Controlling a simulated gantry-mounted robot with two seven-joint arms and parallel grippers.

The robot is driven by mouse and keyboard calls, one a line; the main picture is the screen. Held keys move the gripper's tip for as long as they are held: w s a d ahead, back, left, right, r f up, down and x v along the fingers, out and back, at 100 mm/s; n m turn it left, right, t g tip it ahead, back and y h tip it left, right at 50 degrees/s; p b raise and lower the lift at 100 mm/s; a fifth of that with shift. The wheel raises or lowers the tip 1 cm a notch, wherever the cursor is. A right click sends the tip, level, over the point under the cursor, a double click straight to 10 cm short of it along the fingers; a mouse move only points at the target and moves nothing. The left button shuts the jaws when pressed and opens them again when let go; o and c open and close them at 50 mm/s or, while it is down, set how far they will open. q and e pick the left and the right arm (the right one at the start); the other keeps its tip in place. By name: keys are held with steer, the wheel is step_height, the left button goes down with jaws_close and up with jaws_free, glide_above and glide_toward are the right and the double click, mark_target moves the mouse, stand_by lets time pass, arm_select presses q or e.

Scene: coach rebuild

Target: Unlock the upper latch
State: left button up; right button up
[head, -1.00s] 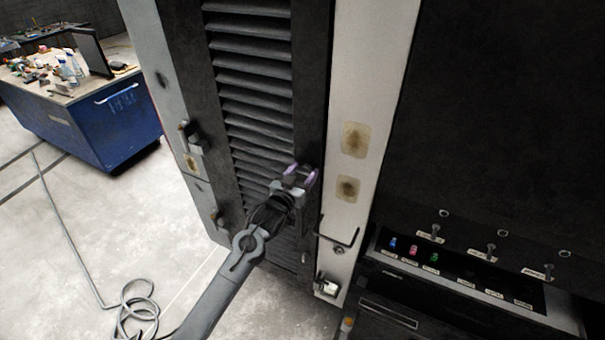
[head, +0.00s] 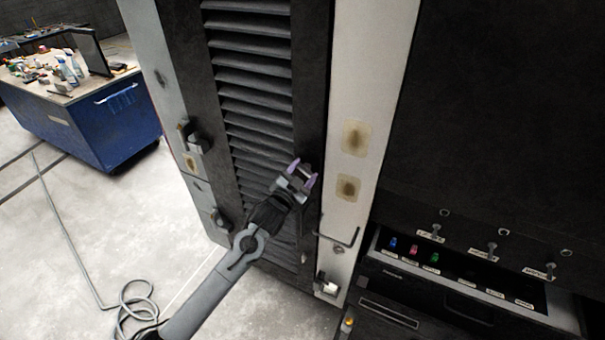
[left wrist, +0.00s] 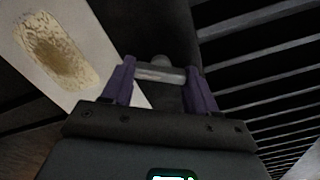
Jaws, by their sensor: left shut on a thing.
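The upper latch (left wrist: 160,73) is a small grey metal bar with a rounded knob on the dark right-hand frame of the louvred door. My left gripper (head: 302,174) has purple fingers and is shut on this latch. In the left wrist view the bar lies crosswise between the two fingers (left wrist: 160,88). In the head view the gripper hides most of the latch. My right gripper is in neither view.
The louvred door (head: 311,90) stands beside a pale post (head: 362,100) with brown worn patches. A bent bar handle (head: 340,240) sticks out lower right. A drawer (head: 470,285) with coloured items is at the right.

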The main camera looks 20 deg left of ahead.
arm_select(q)
steer(key=m+b, duration=0.1)
steer(key=m, duration=0.5)
steer(key=shift+f+m, duration=0.1)
steer(key=shift+m, duration=0.2)
steer(key=m+b, duration=0.1)
steer(key=m, duration=0.4)
stand_by(0.4)
steer(key=o, duration=1.1)
steer(key=shift+c, duration=0.2)
steer(key=shift+s, duration=0.15)
